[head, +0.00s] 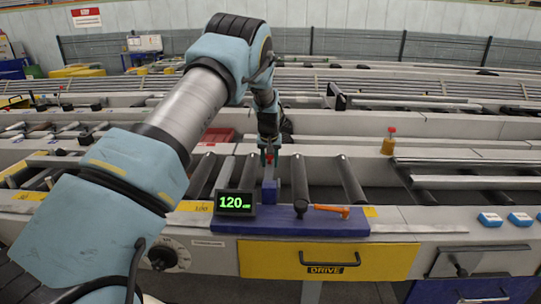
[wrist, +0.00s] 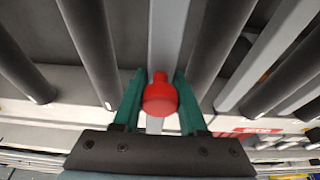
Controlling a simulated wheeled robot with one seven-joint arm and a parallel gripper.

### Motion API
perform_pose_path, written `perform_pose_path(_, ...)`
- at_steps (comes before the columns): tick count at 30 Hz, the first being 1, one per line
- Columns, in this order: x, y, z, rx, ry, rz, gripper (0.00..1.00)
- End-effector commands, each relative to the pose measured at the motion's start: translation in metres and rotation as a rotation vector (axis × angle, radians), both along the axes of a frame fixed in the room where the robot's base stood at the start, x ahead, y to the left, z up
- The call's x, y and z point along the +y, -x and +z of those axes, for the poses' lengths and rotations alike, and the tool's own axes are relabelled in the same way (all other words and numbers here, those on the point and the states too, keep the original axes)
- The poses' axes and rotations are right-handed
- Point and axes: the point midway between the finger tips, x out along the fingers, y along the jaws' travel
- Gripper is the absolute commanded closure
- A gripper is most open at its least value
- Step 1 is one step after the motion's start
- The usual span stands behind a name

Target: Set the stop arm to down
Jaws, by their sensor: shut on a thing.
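The stop arm appears to be the grey bar (head: 270,188) standing upright from the blue base (head: 290,228) in the head view. Its red knob (wrist: 161,95) sits between the green fingers of my gripper (wrist: 156,98) in the wrist view, with the grey bar running on behind it. In the head view my gripper (head: 268,156) is at the top of the bar, shut on the knob, and partly hides it.
A display reading 120 (head: 235,202) stands left of the bar. An orange lever (head: 331,210) and a dark roller (head: 300,186) are to its right. A yellow drawer (head: 328,259) marked DRIVE is below.

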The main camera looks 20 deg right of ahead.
Motion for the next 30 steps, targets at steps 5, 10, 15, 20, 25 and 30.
perform_pose_path(5, 0.000, 0.000, -0.012, 0.059, -0.027, 0.001, 1.00)
perform_pose_path(10, 0.000, 0.001, -0.016, 0.087, -0.040, 0.001, 1.00)
perform_pose_path(15, 0.001, 0.001, -0.018, 0.096, -0.044, 0.001, 1.00)
perform_pose_path(20, 0.001, 0.002, -0.019, 0.097, -0.046, 0.001, 1.00)
perform_pose_path(25, 0.001, 0.002, -0.020, 0.097, -0.046, 0.000, 0.52)
perform_pose_path(30, 0.001, 0.002, -0.019, 0.095, -0.045, 0.000, 0.33)
